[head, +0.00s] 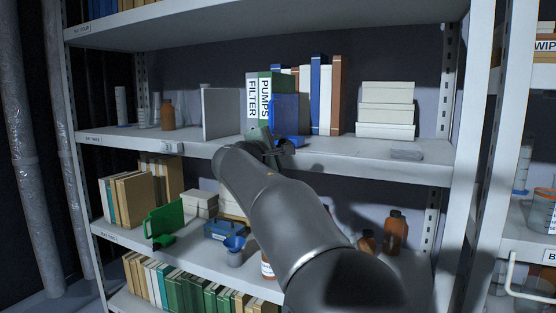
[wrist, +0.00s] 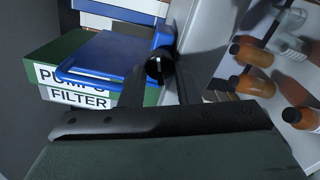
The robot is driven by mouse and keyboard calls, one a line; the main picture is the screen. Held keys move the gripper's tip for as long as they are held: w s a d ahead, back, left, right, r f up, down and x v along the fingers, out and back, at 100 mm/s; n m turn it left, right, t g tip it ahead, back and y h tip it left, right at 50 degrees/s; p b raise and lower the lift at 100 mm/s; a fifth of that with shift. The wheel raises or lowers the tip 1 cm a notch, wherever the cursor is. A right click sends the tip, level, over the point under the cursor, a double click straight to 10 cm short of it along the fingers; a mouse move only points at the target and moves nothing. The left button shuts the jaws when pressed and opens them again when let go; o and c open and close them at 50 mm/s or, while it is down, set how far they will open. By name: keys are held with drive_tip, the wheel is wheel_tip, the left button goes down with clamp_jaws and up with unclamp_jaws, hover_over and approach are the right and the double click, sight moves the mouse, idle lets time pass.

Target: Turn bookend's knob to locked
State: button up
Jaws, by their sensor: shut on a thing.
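The blue bookend (head: 284,108) stands on the middle shelf in front of the binders in the head view. Its blue plate (wrist: 108,52) fills the left part of the wrist view. A black knob (wrist: 155,67) with a light mark shows at the bookend's right edge in the wrist view. My gripper (wrist: 160,70) is shut on this knob, with one dark finger on each side. In the head view, my gripper (head: 279,148) is at the shelf's front edge, and my arm hides the knob.
Green and white binders labelled PUMPS (head: 265,98) and FILTER (head: 251,102) stand behind the bookend. A grey-white upright panel (head: 222,113) is to the left. White boxes (head: 386,110) are stacked to the right. Brown bottles (head: 396,230) stand on the shelf below.

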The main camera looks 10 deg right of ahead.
drive_tip(key=shift+m+b, duration=1.4)
drive_tip(key=shift+m, duration=0.5)
drive_tip(key=o, duration=1)
drive_tip(key=shift+c, duration=0.2)
drive_tip(key=v, duration=1.7)
drive_tip(key=shift+a+p, duration=0.15)
drive_tip(key=shift+p, duration=0.2)
drive_tip(key=shift+s+r, duration=0.1)
drive_tip(key=shift+s, duration=0.05)
